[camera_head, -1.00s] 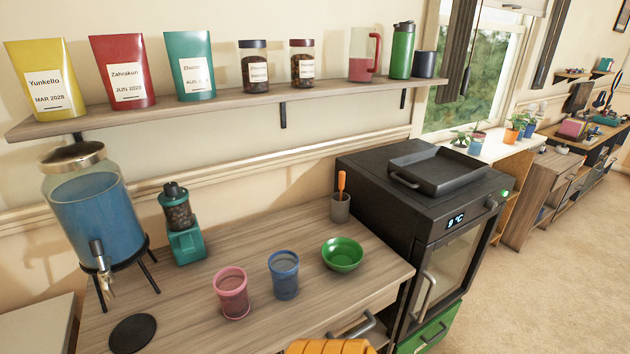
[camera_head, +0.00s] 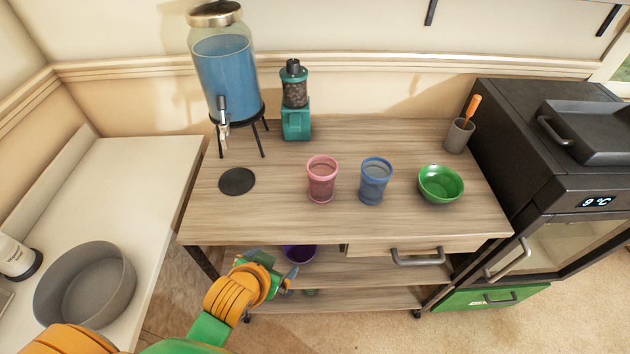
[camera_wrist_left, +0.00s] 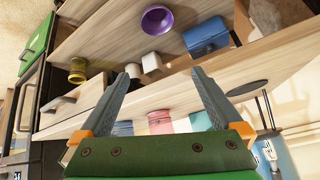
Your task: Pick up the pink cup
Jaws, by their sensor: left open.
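The pink cup (camera_head: 322,180) stands upright on the wooden cabinet top (camera_head: 270,218), just left of the blue cup (camera_head: 375,181). My left gripper (camera_head: 272,270) is in front of the cabinet, below the level of its top and to the lower left of the pink cup. It is apart from the cup. In the left wrist view its two fingers (camera_wrist_left: 160,82) are spread with nothing between them. A pink object, perhaps the cup (camera_wrist_left: 160,121), shows beyond the fingers there. My right gripper is in neither view.
A green bowl (camera_head: 441,184) stands right of the blue cup. A black disc (camera_head: 237,181) and a blue drink dispenser (camera_head: 226,75) are to the left. A teal grinder (camera_head: 295,105) stands behind. A purple bowl (camera_head: 300,253) is on the lower shelf.

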